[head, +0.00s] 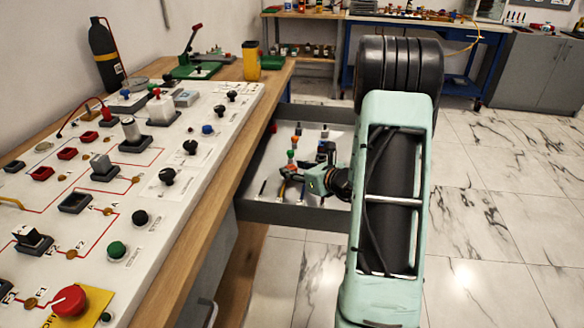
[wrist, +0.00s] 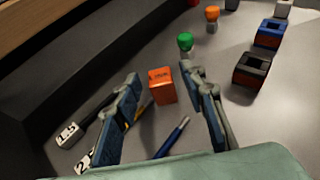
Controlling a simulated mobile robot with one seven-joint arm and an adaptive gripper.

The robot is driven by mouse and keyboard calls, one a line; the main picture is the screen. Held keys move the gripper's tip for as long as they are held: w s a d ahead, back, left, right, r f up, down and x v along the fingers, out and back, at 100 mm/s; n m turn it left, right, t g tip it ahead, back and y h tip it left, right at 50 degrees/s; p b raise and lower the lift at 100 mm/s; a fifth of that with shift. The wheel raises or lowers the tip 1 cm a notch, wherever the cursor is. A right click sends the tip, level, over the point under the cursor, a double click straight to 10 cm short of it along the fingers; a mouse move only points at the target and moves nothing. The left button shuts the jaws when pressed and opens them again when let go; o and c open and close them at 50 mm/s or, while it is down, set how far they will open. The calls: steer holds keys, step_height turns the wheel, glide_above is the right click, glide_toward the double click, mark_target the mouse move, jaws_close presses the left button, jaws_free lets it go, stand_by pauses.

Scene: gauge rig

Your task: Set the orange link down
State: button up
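The orange link (wrist: 161,86) is a small block with dark print on its face. In the wrist view it stands on the grey drawer floor, between and slightly beyond my two fingertips. My gripper (wrist: 161,76) is open, with a visible gap between the link and each finger. In the head view my gripper (head: 290,178) reaches down into the open drawer (head: 300,214).
A green-topped piece (wrist: 185,42) and an orange-topped piece (wrist: 212,14) stand beyond the link. A black-and-red block (wrist: 251,69) and a blue block (wrist: 268,33) lie right. A blue pen-like tool (wrist: 171,138) and labelled tags (wrist: 70,132) lie nearer. The dark drawer wall is left.

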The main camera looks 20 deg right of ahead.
steer(key=v, duration=0.5)
steer(key=shift+s+r+p, duration=0.15)
steer(key=shift+s+p, duration=0.2)
